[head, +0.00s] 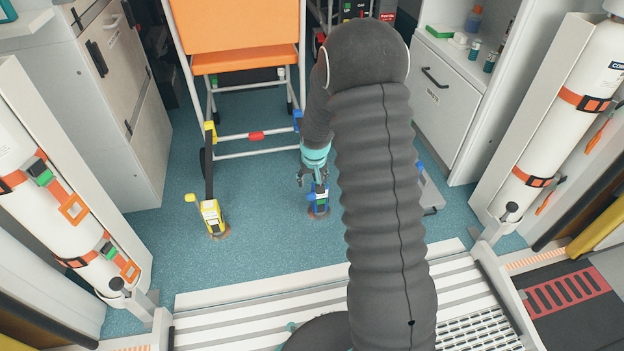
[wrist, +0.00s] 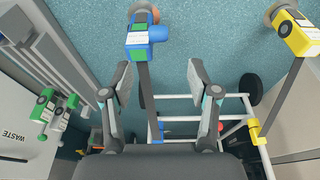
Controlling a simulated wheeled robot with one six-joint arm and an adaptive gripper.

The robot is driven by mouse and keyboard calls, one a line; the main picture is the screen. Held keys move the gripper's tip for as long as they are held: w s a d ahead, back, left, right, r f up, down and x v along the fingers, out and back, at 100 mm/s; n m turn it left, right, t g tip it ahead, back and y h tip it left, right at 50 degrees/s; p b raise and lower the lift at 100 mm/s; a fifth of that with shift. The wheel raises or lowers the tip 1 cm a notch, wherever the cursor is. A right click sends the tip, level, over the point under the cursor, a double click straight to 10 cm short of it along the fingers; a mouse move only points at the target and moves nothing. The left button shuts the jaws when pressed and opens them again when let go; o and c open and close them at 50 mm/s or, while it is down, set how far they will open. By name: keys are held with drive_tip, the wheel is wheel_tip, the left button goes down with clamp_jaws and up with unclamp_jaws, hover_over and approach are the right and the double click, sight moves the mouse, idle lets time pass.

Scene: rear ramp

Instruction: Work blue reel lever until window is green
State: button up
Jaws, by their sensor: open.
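The blue reel (head: 318,206) is fixed to the floor in front of the orange chair. In the wrist view the blue reel (wrist: 136,44) is at the top, with its blue lever (wrist: 158,34) sticking out to the right. A dark strap (wrist: 144,85) runs down from it. White and green patches show on the reel; I cannot tell which is the window. My gripper (head: 310,180) is just above the reel in the head view. In the wrist view my gripper (wrist: 160,76) is open and empty, its fingers either side of the strap and apart from the lever.
A yellow reel (head: 211,216) with its own strap is to the left. The orange chair (head: 245,60) stands behind.

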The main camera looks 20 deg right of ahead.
sight(312, 195)
drive_tip(key=w+f+g+p, duration=0.1)
drive_tip(key=f+p, duration=0.1)
drive_tip(key=f, duration=0.2)
drive_tip(key=w+f+g+p, duration=0.1)
drive_tip(key=f+p, duration=0.1)
drive_tip(key=f, duration=0.1)
drive_tip(key=f+g+p, duration=0.1)
drive_tip(key=f+p, duration=0.2)
drive_tip(key=f, duration=0.1)
drive_tip(key=shift+w+d+f, duration=0.35)
drive_tip(key=shift+w, duration=0.05)
idle(0.7)
clamp_jaws()
